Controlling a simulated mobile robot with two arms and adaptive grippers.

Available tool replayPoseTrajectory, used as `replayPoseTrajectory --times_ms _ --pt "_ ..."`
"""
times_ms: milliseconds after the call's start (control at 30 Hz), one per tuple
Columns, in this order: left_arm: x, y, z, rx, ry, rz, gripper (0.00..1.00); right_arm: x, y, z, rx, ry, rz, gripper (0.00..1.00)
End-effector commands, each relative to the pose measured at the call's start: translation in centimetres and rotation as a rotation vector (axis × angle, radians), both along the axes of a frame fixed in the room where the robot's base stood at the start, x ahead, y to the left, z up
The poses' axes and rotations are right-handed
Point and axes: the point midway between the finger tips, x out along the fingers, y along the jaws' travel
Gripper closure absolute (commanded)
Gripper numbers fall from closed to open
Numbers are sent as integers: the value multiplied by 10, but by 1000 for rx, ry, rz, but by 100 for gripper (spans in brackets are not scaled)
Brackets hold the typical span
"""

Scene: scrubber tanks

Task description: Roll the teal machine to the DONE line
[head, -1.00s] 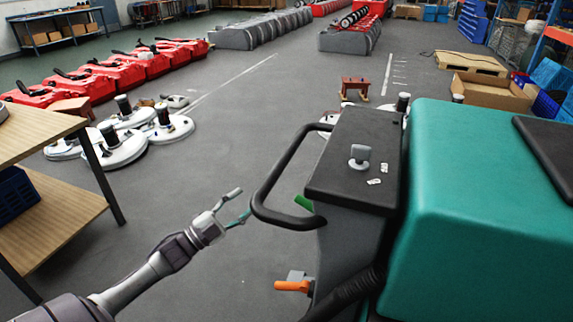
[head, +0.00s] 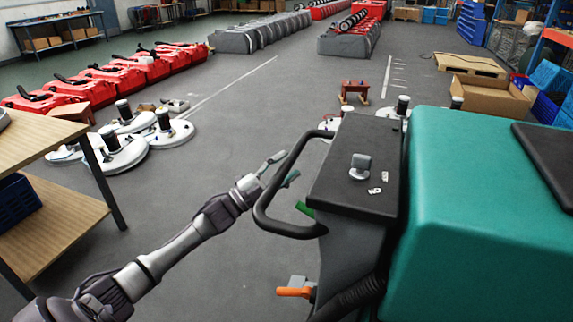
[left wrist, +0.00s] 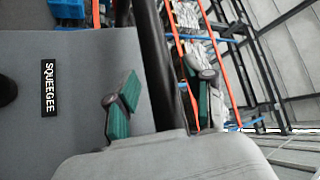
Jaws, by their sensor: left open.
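The teal machine (head: 480,210) fills the right side of the head view. Its dark grey top panel (head: 345,190) carries a grey knob, and a black loop handle (head: 262,215) sticks out to the left. My left gripper (head: 284,166) is open at the left side of the handle. In the left wrist view, the black handle bar (left wrist: 155,65) passes between the two green-padded fingers (left wrist: 163,95), with gaps visible on both sides. A panel there reads SQUEEGEE (left wrist: 48,88). My right gripper is not in view. No DONE lettering is readable.
White floor lines (head: 230,84) (head: 387,76) run ahead on open grey floor. Round white floor machines (head: 120,150) and a wooden table (head: 40,145) stand at the left. A small red-brown stool (head: 354,88), a cardboard box (head: 490,97) and a pallet (head: 470,64) stand ahead.

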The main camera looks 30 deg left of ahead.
Motion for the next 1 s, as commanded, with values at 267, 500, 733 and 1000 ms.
replayPoseTrajectory --times_ms 267,500,733,1000 --pt "4 -2 2 -1 0 0 47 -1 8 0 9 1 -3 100" --pt "4 -2 2 -1 0 0 72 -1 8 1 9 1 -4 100" --pt "4 -2 2 -1 0 0 100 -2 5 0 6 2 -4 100" --pt "4 -3 1 -1 0 0 100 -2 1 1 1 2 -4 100"
